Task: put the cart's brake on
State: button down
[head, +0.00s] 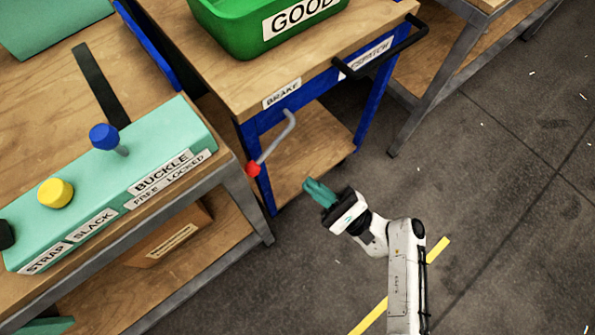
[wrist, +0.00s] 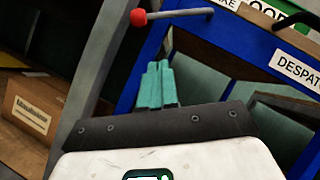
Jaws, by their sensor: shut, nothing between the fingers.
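The cart (head: 235,83) has a wooden top, blue legs and a lower wooden shelf. Its BRAKE label (head: 281,94) is on the top's front edge. Below the label, the brake lever (head: 276,139) is a bent grey rod with a red knob (head: 253,169) at its lower left end. In the wrist view the red knob (wrist: 138,17) is at the top, with the rod running right. My gripper (head: 318,192) has teal fingers, shut and empty. It is right of and a little below the knob in the head view, apart from it. The fingers (wrist: 157,85) point up towards the knob in the wrist view.
A workbench (head: 240,190) stands left of the cart, with a teal control box (head: 185,130) bearing a blue knob (head: 104,137) and a yellow knob (head: 55,193). A green GOOD bin (head: 235,40) sits on the cart. The cart's black handle (head: 385,52) projects at right. Floor right of my arm is clear.

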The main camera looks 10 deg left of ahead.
jog(key=shift+v, duration=1.6)
jog(key=shift+s, duration=0.1)
jog(key=s+d+f+n+g+h, duration=0.3)
jog(key=s+f+n+g+h, duration=0.4)
jog(key=s+f+n+h, duration=0.15)
jog(key=s+d+n+h, duration=0.2)
jog(key=d+h, duration=0.3)
jog(key=d, duration=0.2)
jog(key=s+d+n+h, duration=0.2)
jog(key=s+d+h, duration=0.15)
jog(key=d, duration=0.45)
jog(key=s+d+r+t+h, duration=0.1)
jog(key=s+d+r+h, duration=0.1)
jog(key=d+r+h, duration=0.55)
notch_tip(320, 180, up, 17)
jog(key=y+p, duration=0.2)
jog(key=p, duration=1.7)
jog(key=shift+d, duration=0.5)
